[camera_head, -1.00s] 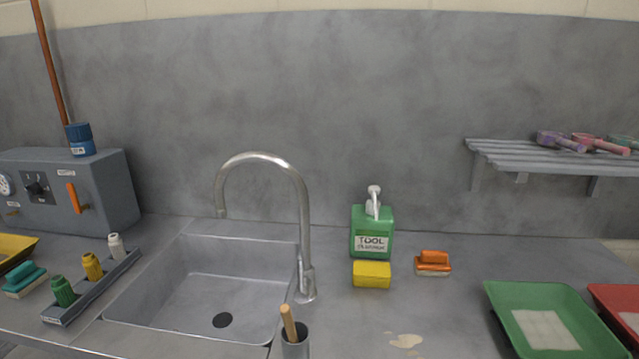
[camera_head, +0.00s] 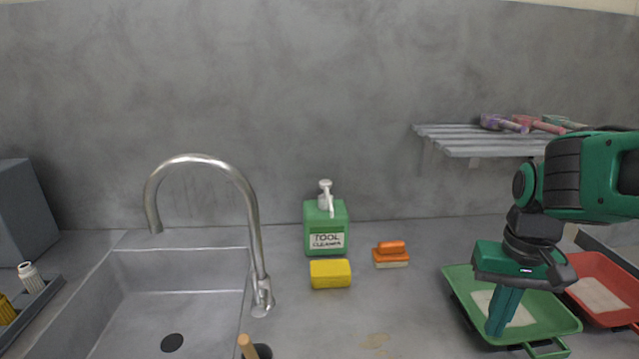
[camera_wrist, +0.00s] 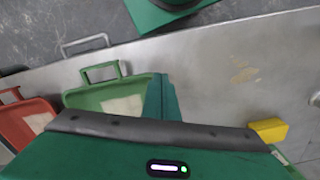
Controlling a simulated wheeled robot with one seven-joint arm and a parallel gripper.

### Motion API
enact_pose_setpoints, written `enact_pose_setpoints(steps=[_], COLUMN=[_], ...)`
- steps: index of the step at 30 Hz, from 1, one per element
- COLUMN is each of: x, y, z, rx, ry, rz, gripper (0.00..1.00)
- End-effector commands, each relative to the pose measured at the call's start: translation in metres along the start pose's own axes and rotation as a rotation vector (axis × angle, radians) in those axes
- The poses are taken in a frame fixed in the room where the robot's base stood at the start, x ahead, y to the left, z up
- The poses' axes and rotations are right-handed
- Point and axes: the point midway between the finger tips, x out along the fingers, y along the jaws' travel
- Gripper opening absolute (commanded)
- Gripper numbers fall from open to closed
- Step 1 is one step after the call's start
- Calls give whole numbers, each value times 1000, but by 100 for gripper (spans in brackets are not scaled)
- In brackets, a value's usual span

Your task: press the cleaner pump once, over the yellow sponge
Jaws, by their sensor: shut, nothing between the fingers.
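The tool cleaner (camera_head: 324,226) is a green bottle with a white pump (camera_head: 325,196) on top, upright at the back of the counter right of the faucet. The yellow sponge (camera_head: 330,273) lies on the counter just in front of the bottle. The sponge also shows at the right in the wrist view (camera_wrist: 269,130). My gripper (camera_head: 497,330) is shut and empty, pointing down over the green tray, well to the right of the bottle and sponge. Its green fingers also show in the wrist view (camera_wrist: 160,97).
An orange-handled brush (camera_head: 391,254) sits right of the sponge. The green tray (camera_head: 548,322) and red tray (camera_head: 606,266) lie at the right, below a slatted shelf (camera_head: 480,140). The faucet (camera_head: 255,230) and sink (camera_head: 200,290) are left. A beige spill (camera_head: 375,341) marks otherwise clear counter.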

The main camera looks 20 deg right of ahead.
Motion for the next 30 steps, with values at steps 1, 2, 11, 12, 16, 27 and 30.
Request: enact_pose_setpoints(steps=[1,2,11,12,16,27,30], x=[0,0,-41,-50,-85,-180,-202], y=[0,0,-33,-44,-90,-260,-303], z=[0,0,-54,-72,-126,-225,-236], rx=[0,0,52,68,118,231,259], ry=[0,1,156,194,322,595,632], rz=[0,0,16,15,-13,-251,-330], gripper=[0,0,0,0,0,0,0])
